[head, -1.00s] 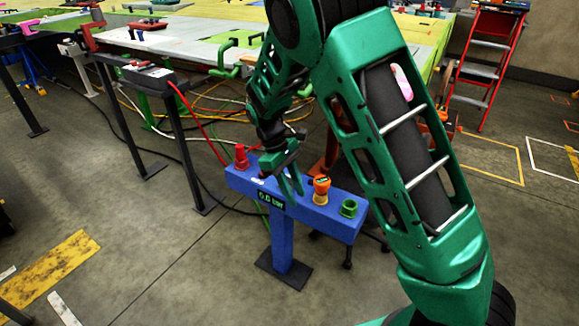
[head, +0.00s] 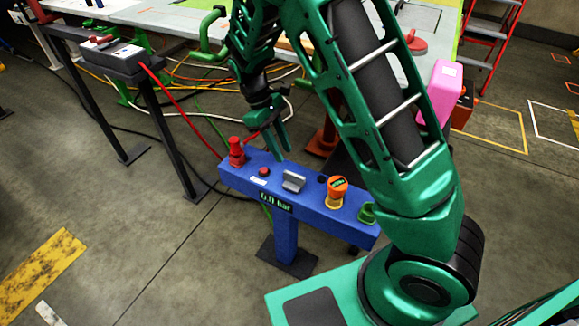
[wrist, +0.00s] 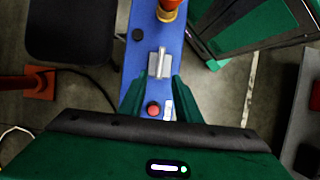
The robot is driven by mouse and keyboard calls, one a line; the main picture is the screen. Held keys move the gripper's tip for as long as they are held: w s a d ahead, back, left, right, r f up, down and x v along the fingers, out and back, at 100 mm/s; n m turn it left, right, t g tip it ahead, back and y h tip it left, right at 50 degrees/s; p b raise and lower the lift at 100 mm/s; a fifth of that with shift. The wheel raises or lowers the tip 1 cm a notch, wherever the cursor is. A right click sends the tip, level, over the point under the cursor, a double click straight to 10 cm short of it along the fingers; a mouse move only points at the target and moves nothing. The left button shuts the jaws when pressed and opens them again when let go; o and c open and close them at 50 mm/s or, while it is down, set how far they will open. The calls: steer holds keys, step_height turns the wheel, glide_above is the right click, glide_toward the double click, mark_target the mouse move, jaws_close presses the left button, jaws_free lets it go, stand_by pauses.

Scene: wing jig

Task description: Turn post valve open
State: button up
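The blue post (head: 281,232) has a top bar with a "0.0 bar" display (head: 275,203) on its front. The grey valve handle (head: 293,181) stands on the bar, between a red button (head: 264,171) and an orange-and-yellow knob (head: 337,190). In the wrist view the grey handle (wrist: 159,63) lies along the bar's length. My gripper (head: 276,148) is open and empty, above the bar and to the picture's left of the handle. In the wrist view the fingers (wrist: 153,84) are spread either side of the bar's middle, with the handle just beyond their tips and apparently not touched.
A red fitting (head: 236,152) stands at the bar's left end and a green one (head: 367,213) at the right, partly behind my arm. A red hose and several cables run behind. A dark stand (head: 110,58) is at left; floor in front is clear.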

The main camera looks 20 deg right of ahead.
mark_target(293, 173)
steer(key=x, duration=0.9)
steer(key=shift+s+d+f, duration=0.1)
steer(key=shift+f, duration=0.15)
steer(key=shift+c, duration=0.5)
jaws_close()
